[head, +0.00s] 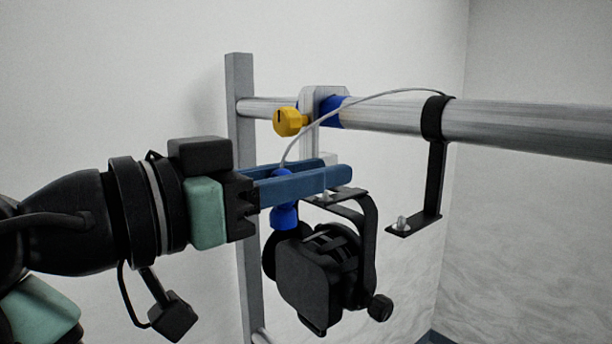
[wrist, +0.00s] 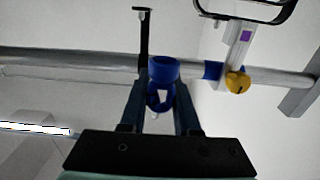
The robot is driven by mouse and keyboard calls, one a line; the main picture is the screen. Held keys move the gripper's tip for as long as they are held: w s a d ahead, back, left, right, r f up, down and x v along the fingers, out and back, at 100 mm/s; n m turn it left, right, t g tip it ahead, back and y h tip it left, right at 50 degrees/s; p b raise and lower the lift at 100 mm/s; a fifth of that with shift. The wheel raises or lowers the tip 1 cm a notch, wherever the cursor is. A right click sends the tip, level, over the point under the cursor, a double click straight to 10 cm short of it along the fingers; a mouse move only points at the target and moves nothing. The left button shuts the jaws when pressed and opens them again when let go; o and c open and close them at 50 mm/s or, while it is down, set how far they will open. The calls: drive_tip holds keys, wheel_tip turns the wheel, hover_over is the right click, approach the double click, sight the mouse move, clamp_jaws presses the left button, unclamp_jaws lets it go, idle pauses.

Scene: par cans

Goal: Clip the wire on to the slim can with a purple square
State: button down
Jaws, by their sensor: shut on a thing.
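The black can (head: 318,280) hangs by its black yoke (head: 370,215) from a pale clamp on the rail. A small purple square (wrist: 246,35) shows on that clamp (wrist: 235,52) in the wrist view. The grey wire (head: 340,107) arcs from the black strap on the rail down to my gripper (head: 338,172). My gripper is shut on the blue clip (head: 284,216) at the wire's end, whose loop shows between the fingers in the wrist view (wrist: 160,70). The fingers are just above the can in the head picture. Contact between clip and yoke cannot be told.
A metal rail (head: 530,128) runs across, with an upright post (head: 241,200) at the left. A yellow knob (head: 290,121) sticks out of the clamp. A black strap bracket (head: 435,180) hangs to the right. The space right of the bracket looks clear.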

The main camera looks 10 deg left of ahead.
drive_tip(key=p, duration=0.3)
hover_over(340, 195)
drive_tip(key=shift+s+f, duration=0.1)
drive_tip(key=shift+f, duration=0.05)
idle(2.0)
drive_tip(key=shift+d+f+b, duration=0.1)
drive_tip(key=shift+f+b, duration=0.25)
drive_tip(key=shift+b, duration=0.4)
idle(1.1)
drive_tip(key=shift+f+b, duration=0.95)
drive_tip(key=shift+f, duration=0.05)
idle(0.8)
drive_tip(key=c, duration=0.6)
unclamp_jaws()
drive_tip(key=shift+o, duration=0.2)
